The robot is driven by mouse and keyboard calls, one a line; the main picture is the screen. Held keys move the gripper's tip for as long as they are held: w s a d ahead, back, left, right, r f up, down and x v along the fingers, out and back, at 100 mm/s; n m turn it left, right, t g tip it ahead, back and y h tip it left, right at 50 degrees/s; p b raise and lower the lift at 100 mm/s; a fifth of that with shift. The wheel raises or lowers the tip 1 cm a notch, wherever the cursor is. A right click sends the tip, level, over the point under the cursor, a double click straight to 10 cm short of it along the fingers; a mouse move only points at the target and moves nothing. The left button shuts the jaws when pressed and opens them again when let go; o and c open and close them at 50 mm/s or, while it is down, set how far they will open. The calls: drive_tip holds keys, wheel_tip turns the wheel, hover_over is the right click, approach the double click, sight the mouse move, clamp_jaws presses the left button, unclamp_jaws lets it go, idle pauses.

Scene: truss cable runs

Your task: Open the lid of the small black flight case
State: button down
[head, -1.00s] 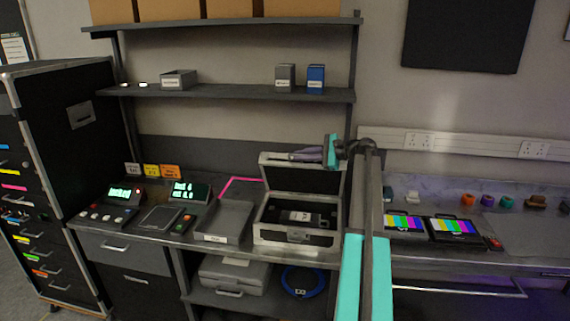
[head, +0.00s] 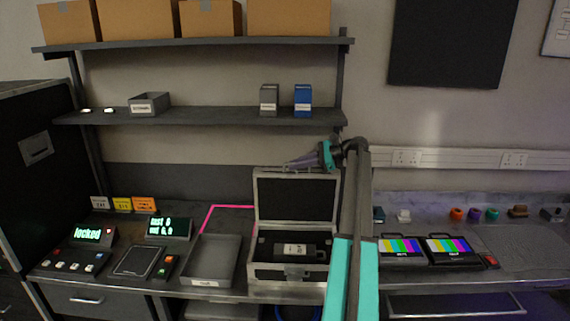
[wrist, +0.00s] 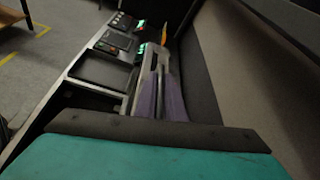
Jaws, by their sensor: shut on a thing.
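The small black flight case (head: 288,272) with silver edges stands on the bench. Its lid (head: 297,200) is raised, roughly upright, with the dark inside facing me. A dark item with a white label (head: 294,249) lies in the case. My gripper (head: 287,166), with purple fingers, is at the lid's top edge, shut on it. In the wrist view the purple fingers (wrist: 160,98) lie along the pale lid edge (wrist: 153,62). The exact contact at the fingertips is too small to tell.
A grey tray (head: 211,260) sits left of the case, beside control boxes (head: 92,236). Two colour-bar monitors (head: 425,248) lie to the right. A shelf (head: 200,116) hangs above and behind the lid.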

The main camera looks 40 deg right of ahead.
drive_tip(key=shift+s+d+f, duration=0.15)
drive_tip(key=shift+d+f, duration=0.05)
drive_tip(key=shift+d, duration=0.15)
drive_tip(key=c, duration=2.1)
unclamp_jaws()
drive_tip(key=shift+a, duration=0.1)
drive_tip(key=shift+r, duration=0.2)
drive_tip(key=shift+r, duration=0.2)
wheel_tip(320, 180, up, 3)
drive_tip(key=shift+f+p, duration=0.1)
drive_tip(key=shift+p, duration=0.6)
drive_tip(key=shift+s+a+r+b, duration=0.3)
drive_tip(key=shift+s+a+b, duration=0.8)
drive_tip(key=shift+s+a, duration=0.8)
drive_tip(key=shift+s+a+r+b, duration=0.25)
drive_tip(key=shift+s+a+b, duration=0.8)
drive_tip(key=shift+s+a, duration=0.85)
drive_tip(key=shift+s+a+r+b, duration=0.3)
drive_tip(key=shift+s+a+b, duration=1)
drive_tip(key=shift+s, duration=0.95)
